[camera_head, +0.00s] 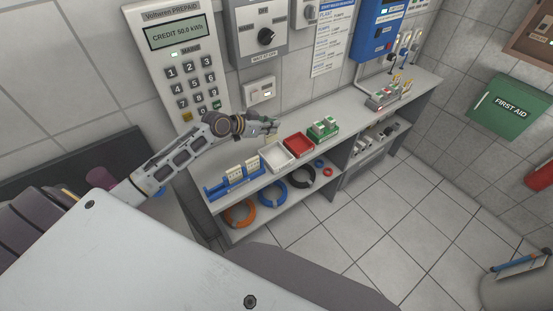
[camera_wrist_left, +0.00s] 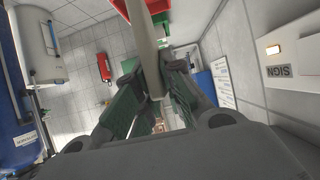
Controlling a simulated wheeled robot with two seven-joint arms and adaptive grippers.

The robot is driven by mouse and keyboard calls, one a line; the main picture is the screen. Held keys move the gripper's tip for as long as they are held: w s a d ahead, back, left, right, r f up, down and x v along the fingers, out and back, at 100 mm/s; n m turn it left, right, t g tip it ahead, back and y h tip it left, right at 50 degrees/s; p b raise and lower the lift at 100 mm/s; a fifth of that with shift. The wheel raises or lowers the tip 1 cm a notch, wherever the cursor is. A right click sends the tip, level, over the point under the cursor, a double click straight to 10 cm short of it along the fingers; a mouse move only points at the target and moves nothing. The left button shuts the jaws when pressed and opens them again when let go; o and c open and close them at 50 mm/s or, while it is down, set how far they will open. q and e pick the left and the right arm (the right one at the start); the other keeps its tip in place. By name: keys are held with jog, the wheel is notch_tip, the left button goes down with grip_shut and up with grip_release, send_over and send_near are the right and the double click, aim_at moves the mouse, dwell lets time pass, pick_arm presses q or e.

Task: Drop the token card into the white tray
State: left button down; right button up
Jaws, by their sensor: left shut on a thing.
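My left gripper (camera_head: 268,126) is shut on a thin pale thing, which I take to be the token card. In the left wrist view a pale strip, seen nearly edge-on (camera_wrist_left: 148,50), runs between the green-padded fingers (camera_wrist_left: 153,97). In the head view the card is hard to make out at the fingertips. The white tray (camera_head: 289,161) sits on the counter, just below and right of the gripper in the picture. The gripper is above the counter, towards the wall side of the tray. My right gripper is not in view.
A blue rack (camera_head: 222,190) with cream cards stands left of the white tray. A red tray (camera_head: 298,145) and a green holder (camera_head: 323,130) stand right of it. Coils (camera_head: 272,198) lie on the shelf below. A keypad meter (camera_head: 180,60) is on the wall behind.

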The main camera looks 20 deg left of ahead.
aim_at(271, 141)
pick_arm(q)
jog(key=shift+f, duration=0.3)
jog(key=shift+f, duration=0.1)
jog(key=shift+f+b, duration=2.4)
jog(key=shift+f, duration=0.5)
jog(key=c, duration=1.5)
grip_release()
jog(key=shift+o, duration=0.2)
